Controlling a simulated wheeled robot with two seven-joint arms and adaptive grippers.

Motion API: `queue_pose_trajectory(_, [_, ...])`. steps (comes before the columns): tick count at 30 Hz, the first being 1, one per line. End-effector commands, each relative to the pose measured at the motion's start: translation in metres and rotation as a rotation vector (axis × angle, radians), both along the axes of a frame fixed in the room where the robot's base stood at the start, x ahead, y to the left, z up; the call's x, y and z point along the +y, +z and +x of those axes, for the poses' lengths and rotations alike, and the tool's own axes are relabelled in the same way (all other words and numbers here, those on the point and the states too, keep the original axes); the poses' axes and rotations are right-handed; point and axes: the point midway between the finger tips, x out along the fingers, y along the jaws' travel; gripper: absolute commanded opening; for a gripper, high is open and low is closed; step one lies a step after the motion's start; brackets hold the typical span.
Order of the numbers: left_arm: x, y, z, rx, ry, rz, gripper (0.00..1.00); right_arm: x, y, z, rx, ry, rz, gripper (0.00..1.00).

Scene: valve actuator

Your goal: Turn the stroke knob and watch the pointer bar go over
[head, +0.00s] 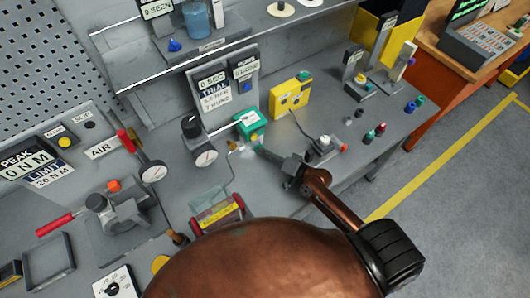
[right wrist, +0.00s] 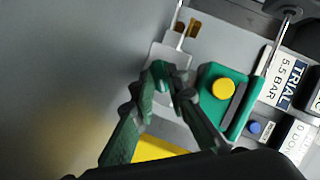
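I cannot tell for sure which part is the stroke knob or the pointer bar. My right gripper (head: 259,152) is just in front of the green box, apart from the yellow knob. In its wrist view the fingertips (right wrist: 170,77) are drawn together over a grey plate (right wrist: 167,55); nothing held is clear. My left gripper is out of view.
A yellow box (head: 290,97) stands behind my right gripper. A dial gauge (head: 205,155) and a red-ended glass unit (head: 217,213) are to the left. Small coloured knobs (head: 381,128) stand to the right. My copper arm hides the front of the bench.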

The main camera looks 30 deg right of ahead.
Motion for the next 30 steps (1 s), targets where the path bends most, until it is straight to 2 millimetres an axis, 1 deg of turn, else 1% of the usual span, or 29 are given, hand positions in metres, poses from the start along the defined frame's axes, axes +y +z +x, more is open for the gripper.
queue_pose_trajectory(1, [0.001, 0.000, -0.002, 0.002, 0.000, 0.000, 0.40, 0.000, 0.000, 0.000, 0.000, 0.000, 0.000, 0.09])
queue_pose_trajectory(5, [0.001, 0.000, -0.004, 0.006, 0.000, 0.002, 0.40, 0.000, 0.000, 0.000, 0.000, 0.000, 0.000, 0.00])
queue_pose_trajectory(17, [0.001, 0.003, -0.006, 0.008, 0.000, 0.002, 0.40, -0.001, 0.001, 0.000, -0.001, -0.001, -0.010, 0.00])
queue_pose_trajectory(23, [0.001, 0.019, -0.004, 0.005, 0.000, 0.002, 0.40, 0.000, 0.004, 0.000, -0.008, -0.001, -0.073, 0.00])
queue_pose_trajectory(26, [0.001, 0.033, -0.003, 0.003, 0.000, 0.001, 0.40, 0.001, 0.006, 0.000, -0.017, -0.001, -0.132, 0.00])
queue_pose_trajectory(30, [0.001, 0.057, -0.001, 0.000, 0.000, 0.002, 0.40, 0.002, 0.009, -0.001, -0.032, -0.001, -0.240, 0.00])
